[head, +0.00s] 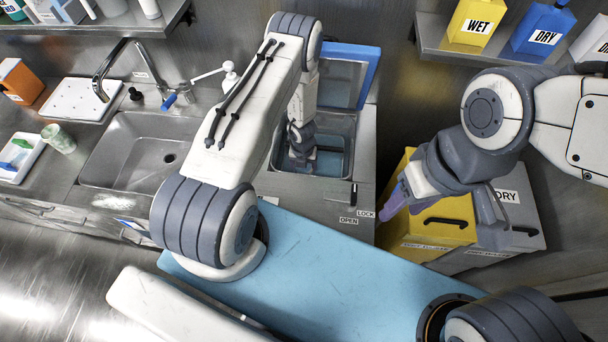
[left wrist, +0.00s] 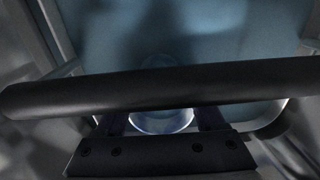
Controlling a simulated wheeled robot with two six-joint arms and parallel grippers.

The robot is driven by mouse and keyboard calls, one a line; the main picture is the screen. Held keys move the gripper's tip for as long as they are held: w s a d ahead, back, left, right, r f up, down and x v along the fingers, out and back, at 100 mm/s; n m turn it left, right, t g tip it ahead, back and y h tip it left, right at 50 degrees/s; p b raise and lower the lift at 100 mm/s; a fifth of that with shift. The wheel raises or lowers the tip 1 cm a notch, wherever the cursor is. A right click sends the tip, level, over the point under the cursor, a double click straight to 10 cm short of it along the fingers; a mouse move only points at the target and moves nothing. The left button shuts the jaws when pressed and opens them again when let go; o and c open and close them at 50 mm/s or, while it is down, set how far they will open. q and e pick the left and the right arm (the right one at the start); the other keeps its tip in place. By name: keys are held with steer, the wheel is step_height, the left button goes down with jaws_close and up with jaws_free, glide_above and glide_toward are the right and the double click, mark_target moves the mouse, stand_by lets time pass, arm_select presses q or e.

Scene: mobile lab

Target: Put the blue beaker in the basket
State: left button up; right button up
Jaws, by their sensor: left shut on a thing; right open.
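My left gripper (head: 303,160) reaches down into an open steel well (head: 342,128) in the counter; my own arm partly covers it in the head view. In the left wrist view its two dark fingers (left wrist: 162,120) are shut on a round, clear bluish vessel that appears to be the blue beaker (left wrist: 160,124). A dark bar crosses in front of it and hides part of it. Below lies a pale blue surface (left wrist: 190,40). I cannot clearly make out the basket. My right gripper (head: 392,200), with purple fingers, is open and empty beside the yellow bin.
The well's blue-edged lid (head: 365,75) stands raised behind it. A sink (head: 140,150) is to the left, with a green-tinted cup (head: 58,138) beyond it. A yellow bin (head: 425,228) and a grey bin (head: 520,215) stand at the right. Bottles line the upper shelf (head: 440,40).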

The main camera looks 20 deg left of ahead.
arm_select(q)
steer(key=shift+f, duration=0.8)
steer(key=shift+f, duration=0.15)
steer(key=o, duration=1.3)
step_height(320, 180, up, 12)
steer(key=p, duration=1)
steer(key=shift+r, duration=0.2)
